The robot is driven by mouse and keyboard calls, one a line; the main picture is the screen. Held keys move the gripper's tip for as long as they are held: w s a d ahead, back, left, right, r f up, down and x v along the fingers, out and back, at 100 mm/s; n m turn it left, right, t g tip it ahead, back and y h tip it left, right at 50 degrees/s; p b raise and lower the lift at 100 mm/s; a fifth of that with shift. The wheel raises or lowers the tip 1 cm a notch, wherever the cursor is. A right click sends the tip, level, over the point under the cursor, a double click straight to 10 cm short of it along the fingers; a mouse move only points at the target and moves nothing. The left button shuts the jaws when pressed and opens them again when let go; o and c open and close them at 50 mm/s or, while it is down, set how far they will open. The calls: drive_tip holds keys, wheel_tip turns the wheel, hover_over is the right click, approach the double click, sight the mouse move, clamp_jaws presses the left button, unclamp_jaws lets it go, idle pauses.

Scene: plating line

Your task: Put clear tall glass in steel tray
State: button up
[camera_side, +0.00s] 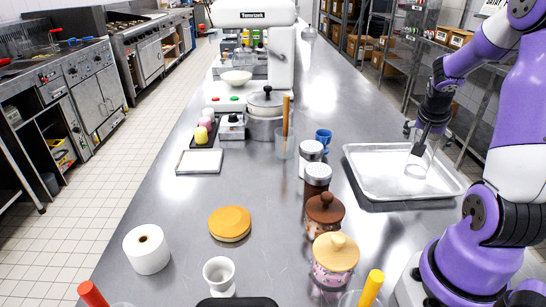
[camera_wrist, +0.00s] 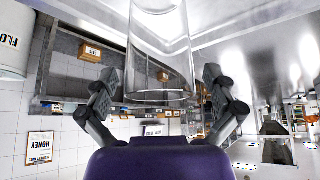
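The clear tall glass (camera_side: 416,170) is at the steel tray (camera_side: 378,188) in the side view, its round base low over or on the tray floor; contact is hard to tell. In the wrist view the glass (camera_wrist: 160,55) is in front of my gripper (camera_wrist: 160,75), between the two fingertips. There are visible gaps between the glass and both fingers, so the gripper looks open. In the side view my gripper (camera_side: 424,140) is at the upper part of the glass, above the tray. The glass's transparency blurs its outline.
Left of the tray stand a blue mug (camera_side: 323,136), shakers (camera_side: 317,178) and lidded jars (camera_side: 325,212). A pot (camera_side: 266,122) and a glass with a wooden utensil (camera_side: 284,146) stand farther left. The rest of the tray is empty.

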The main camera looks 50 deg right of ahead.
drive_tip(key=w+v, duration=0.1)
drive_tip(key=v, duration=1.1)
drive_tip(key=w+a+n+t+y, duration=0.2)
drive_tip(key=a+n, duration=0.6)
drive_tip(key=a, duration=0.5)
drive_tip(key=w+a+n+t+y, duration=0.1)
drive_tip(key=a+n+y, duration=0.3)
drive_tip(key=a+n, duration=0.4)
drive_tip(key=a+t, duration=0.1)
drive_tip(key=a, duration=0.4)
drive_tip(key=shift+w+f+t+y, duration=0.2)
drive_tip(key=shift+w+t+y, duration=0.1)
drive_tip(key=shift+w+t, duration=0.1)
